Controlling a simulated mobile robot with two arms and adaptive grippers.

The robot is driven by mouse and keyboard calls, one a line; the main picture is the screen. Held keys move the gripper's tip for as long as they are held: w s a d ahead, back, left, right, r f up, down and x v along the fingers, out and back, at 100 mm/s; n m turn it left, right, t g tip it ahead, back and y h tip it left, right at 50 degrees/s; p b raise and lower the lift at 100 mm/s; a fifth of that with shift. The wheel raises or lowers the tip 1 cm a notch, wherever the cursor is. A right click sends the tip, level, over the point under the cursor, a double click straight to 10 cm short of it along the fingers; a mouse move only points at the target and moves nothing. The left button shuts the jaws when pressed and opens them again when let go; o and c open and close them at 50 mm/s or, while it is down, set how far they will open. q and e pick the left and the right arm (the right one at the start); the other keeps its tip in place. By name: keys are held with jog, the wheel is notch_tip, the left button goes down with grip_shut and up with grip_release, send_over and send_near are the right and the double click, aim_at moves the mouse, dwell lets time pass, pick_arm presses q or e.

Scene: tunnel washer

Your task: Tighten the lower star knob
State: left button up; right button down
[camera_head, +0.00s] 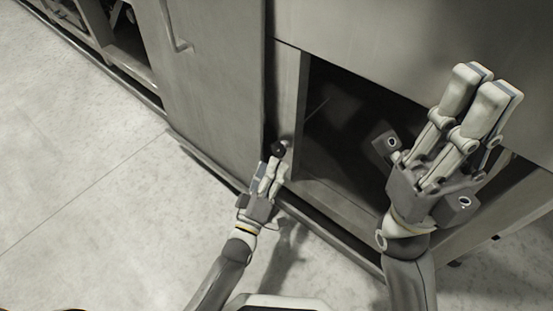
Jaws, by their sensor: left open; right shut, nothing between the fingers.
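A small dark knob (279,147) sits low on the machine, at the left side of the dark opening. It is small in the picture and its star shape is not clear. My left gripper (271,163) is open, with its fingertips right at the near side of the knob. I cannot tell whether the fingers touch it or reach around it. My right gripper (485,83) is shut and empty. It is raised at the right, in front of the opening and well away from the knob.
The dark open compartment (345,140) lies right of the knob, with a metal frame along its lower edge. A closed grey panel (215,75) with a bar handle (178,40) stands to the left. The pale floor (75,155) at the left is clear.

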aim_at(278, 154)
pick_arm(q)
jog(key=shift+b+x, duration=0.5)
jog(key=shift+x, duration=1.7)
jog(key=shift+c, duration=0.3)
jog(key=c, duration=0.7)
jog(key=shift+a+f+m+h, duration=0.1)
jog(key=shift+m+h, duration=0.3)
jog(key=shift+m, duration=0.5)
jog(key=o, duration=0.8)
jog(key=shift+c, duration=0.2)
jog(key=v, duration=1.2)
